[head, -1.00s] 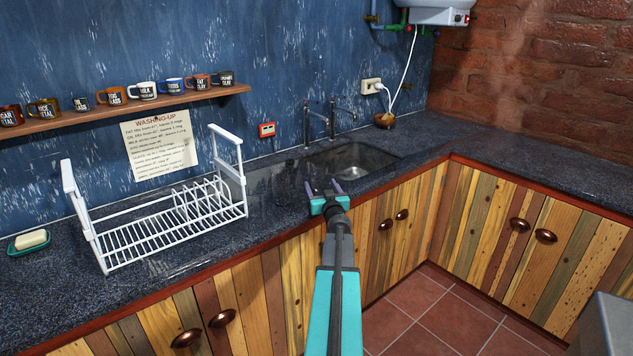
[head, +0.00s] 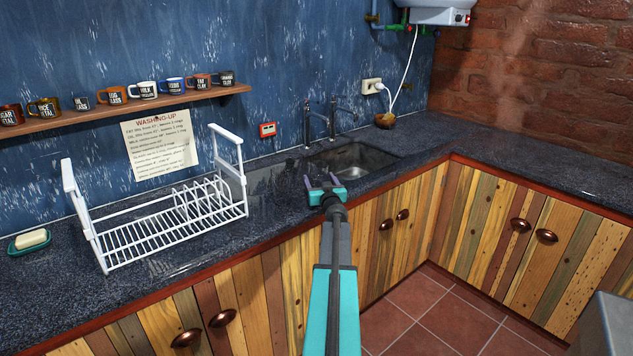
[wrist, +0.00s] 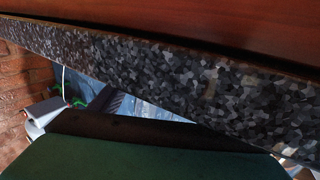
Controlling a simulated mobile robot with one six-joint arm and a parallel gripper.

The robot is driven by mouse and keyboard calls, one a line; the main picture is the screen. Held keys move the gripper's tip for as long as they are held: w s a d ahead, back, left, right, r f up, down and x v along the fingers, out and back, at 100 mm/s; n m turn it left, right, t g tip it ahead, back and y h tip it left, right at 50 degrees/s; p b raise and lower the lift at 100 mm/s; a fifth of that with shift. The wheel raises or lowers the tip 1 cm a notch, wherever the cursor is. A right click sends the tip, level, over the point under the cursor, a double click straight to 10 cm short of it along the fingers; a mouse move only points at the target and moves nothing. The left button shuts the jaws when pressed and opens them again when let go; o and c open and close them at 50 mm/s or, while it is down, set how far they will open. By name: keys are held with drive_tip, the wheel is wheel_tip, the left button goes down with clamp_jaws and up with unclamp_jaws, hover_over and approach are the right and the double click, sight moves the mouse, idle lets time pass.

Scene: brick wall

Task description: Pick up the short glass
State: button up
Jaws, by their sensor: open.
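My gripper (head: 321,180) is open and empty, its two purple fingers pointing away over the counter just in front of the sink. I cannot make out the short glass with certainty. Faint, see-through shapes seem to show on the dark counter between the dish rack and my gripper, but they are too dim to tell apart. The wrist view shows no glass; it shows the speckled counter's edge (wrist: 180,80) and dark green and black parts of mine.
A white dish rack (head: 165,232) stands left on the dark counter (head: 40,285). The sink (head: 352,160) and its taps are behind my gripper. Several mugs line a wall shelf (head: 130,112). A soap dish (head: 30,250) lies far left. Wooden cupboards (head: 410,235) are below.

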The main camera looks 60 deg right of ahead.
sight(323, 172)
drive_tip(key=shift+c, duration=0.2)
idle(0.4)
drive_tip(key=c, duration=1.3)
drive_tip(key=shift+r, duration=0.3)
drive_tip(key=shift+r+p, duration=1)
drive_tip(key=shift+r, duration=0.65)
drive_tip(key=shift+s+a, duration=0.1)
drive_tip(key=shift+s, duration=0.7)
drive_tip(key=shift+s+a+r+p, duration=0.2)
drive_tip(key=shift+s+a, duration=0.2)
drive_tip(key=shift+s, duration=1.95)
drive_tip(key=shift+s+a+r+p, duration=0.15)
drive_tip(key=shift+s+a+p, duration=0.2)
drive_tip(key=shift+s, duration=1.95)
drive_tip(key=shift+s+a+r+p, duration=0.15)
drive_tip(key=shift+s+a, duration=0.3)
drive_tip(key=shift+s, duration=1.9)
